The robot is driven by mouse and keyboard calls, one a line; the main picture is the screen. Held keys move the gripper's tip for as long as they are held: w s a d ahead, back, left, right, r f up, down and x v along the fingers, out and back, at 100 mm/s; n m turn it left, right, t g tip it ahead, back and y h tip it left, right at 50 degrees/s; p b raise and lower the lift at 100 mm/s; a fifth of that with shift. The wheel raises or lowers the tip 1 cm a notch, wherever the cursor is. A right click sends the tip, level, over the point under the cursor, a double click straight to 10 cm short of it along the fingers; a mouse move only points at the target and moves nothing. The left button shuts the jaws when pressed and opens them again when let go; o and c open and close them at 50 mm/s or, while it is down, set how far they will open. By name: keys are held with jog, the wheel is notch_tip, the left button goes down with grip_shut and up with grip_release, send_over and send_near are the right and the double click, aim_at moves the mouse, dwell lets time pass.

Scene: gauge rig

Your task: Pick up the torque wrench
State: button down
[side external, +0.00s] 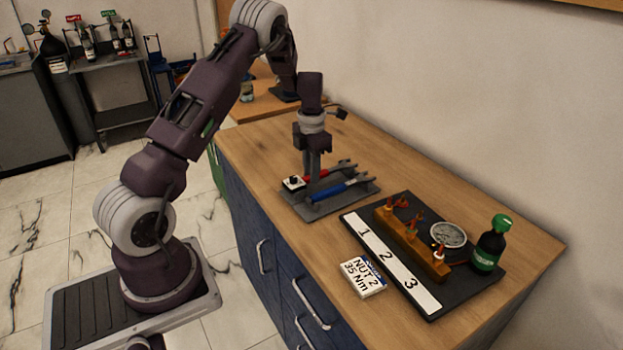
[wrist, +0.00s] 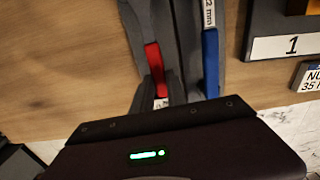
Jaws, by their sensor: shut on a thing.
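A red-handled wrench (side external: 335,170) and a blue-handled wrench (side external: 335,190) lie side by side at the grey tool tray (side external: 322,209). Which is the torque wrench cannot be read for certain. My gripper (side external: 312,172) points down at the near end of the red-handled wrench and appears shut on it; the fingers hide the contact. The wrist view shows the red handle (wrist: 154,58) and, to its right, the blue handle (wrist: 210,52) with a size label at its upper end. A small white block with a black top (side external: 293,182) sits by the gripper.
Right of the tray, a dark board (side external: 479,284) carries a strip numbered 1, 2, 3 (side external: 390,262), a wooden block with pegs (side external: 412,244), a round gauge (side external: 448,234) and a green-capped bottle (side external: 489,247). A "NUT 2 35 Nm" card (side external: 362,277) lies in front.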

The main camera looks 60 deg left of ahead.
dwell(0.4)
notch_tip(320, 180, up, 10)
jog(key=c, duration=2.1)
grip_release()
grip_shut()
